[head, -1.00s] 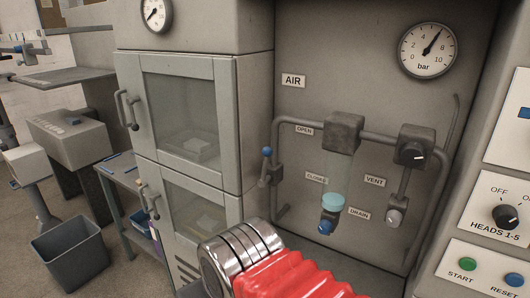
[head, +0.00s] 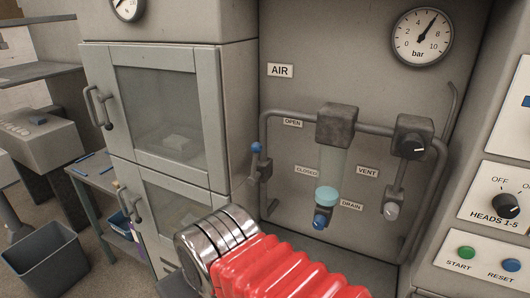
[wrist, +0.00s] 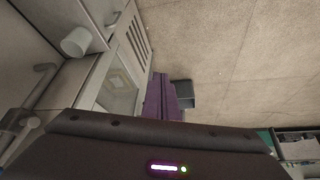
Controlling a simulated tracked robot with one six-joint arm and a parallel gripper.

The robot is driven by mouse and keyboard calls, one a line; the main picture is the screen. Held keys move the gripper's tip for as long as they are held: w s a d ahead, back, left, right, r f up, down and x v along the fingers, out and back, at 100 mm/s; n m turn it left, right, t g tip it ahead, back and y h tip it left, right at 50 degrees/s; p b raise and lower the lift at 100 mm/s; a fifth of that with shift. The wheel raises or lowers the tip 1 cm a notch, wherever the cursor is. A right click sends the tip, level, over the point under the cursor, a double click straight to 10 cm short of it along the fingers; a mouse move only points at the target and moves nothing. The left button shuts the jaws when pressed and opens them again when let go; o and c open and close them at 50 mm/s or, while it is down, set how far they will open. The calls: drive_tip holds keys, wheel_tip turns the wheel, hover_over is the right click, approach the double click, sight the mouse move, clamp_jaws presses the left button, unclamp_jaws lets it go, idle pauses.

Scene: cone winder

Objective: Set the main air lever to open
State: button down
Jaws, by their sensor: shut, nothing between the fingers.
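The main air lever (head: 256,149) is a thin lever with a blue ball tip on the left pipe of the air panel. It points roughly upward, its tip between the heights of the OPEN label (head: 292,122) and the CLOSED label (head: 307,170). My arm, with a metal collar and red bellows, shows below and left of the lever, apart from it in the picture. Of my gripper (wrist: 155,145), only a dark housing with a lit strip shows in the wrist view. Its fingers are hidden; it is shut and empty.
The cabinet (head: 168,95) with door handles stands left of the panel. A filter bowl with a blue drain knob (head: 321,221) and a vent valve (head: 413,137) sit right of the lever. A grey bin (head: 45,258) stands on the floor.

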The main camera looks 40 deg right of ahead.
drive_tip(key=w+d+r+m+g, duration=0.1)
drive_tip(key=w+d+r+m, duration=0.2)
drive_tip(key=d+r+m, duration=0.3)
drive_tip(key=w+d+r+m+g, duration=0.1)
drive_tip(key=w+d+r+m, duration=0.1)
drive_tip(key=d+r+m, duration=0.5)
drive_tip(key=s+d+r+m, duration=0.1)
drive_tip(key=d+r, duration=0.3)
drive_tip(key=d, duration=0.4)
drive_tip(key=s+d+r+m+t, duration=0.1)
drive_tip(key=d+r+m, duration=0.2)
drive_tip(key=d+r, duration=0.2)
drive_tip(key=d, duration=0.3)
drive_tip(key=shift+s+d+r+y, duration=0.15)
drive_tip(key=shift+s+d+y, duration=0.1)
drive_tip(key=shift+y, duration=0.15)
approach(255, 164)
drive_tip(key=shift+w+d+f, duration=0.1)
drive_tip(key=shift+w+f, duration=0.15)
drive_tip(key=shift+f, duration=0.95)
drive_tip(key=shift+w+d+f, duration=0.1)
drive_tip(key=shift+w+f, duration=0.1)
drive_tip(key=shift+f, duration=1.05)
